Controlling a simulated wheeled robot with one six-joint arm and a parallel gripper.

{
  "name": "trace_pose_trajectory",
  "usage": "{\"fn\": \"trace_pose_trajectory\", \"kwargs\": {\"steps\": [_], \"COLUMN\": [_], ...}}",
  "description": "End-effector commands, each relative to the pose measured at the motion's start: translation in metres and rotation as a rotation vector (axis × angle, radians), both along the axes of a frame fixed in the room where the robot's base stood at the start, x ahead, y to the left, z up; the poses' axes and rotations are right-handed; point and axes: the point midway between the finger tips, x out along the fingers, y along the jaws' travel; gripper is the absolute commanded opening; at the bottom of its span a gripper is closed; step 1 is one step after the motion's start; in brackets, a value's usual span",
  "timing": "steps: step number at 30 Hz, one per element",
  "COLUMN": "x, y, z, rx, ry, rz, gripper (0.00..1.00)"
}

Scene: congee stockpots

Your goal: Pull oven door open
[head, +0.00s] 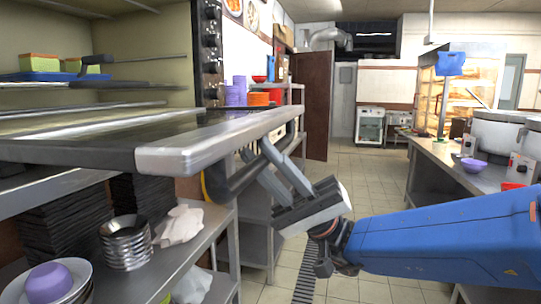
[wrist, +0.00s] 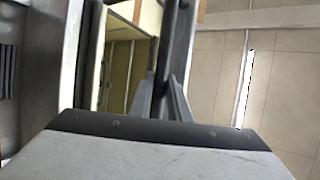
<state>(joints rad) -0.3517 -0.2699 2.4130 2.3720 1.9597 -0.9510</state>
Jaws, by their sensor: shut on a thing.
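The oven door (head: 190,146) is swung down and lies close to level in the head view, with dark glass on top and a pale metal front edge. Its dark bar handle (head: 236,180) runs below that edge. My gripper (head: 272,162) reaches in from the right and is shut on the handle. In the wrist view the handle (wrist: 174,45) passes between the two fingers (wrist: 163,92), and the door edge is to their left. The oven cavity (head: 135,35) shows beige walls and wire racks. Part of the handle is hidden behind my fingers.
Below the door, a steel shelf (head: 185,262) holds stacked metal bowls (head: 125,243), a purple bowl (head: 48,281) and dark stacked trays. A counter (head: 428,158) with large pots (head: 497,133) stands right. The tiled aisle (head: 365,175) between is clear.

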Motion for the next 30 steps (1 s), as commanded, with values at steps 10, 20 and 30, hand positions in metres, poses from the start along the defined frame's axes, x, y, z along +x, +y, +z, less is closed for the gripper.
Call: {"fn": "trace_pose_trajectory", "kwargs": {"steps": [10, 20, 30], "x": [0.002, 0.001, 0.0], "y": [0.003, 0.002, 0.001], "z": [-0.005, -0.003, 0.03], "rx": [-0.011, -0.006, -0.006], "ry": [0.009, 0.005, 0.0], "rz": [0.002, 0.002, 0.001], "gripper": [0.0, 0.35, 0.35]}}
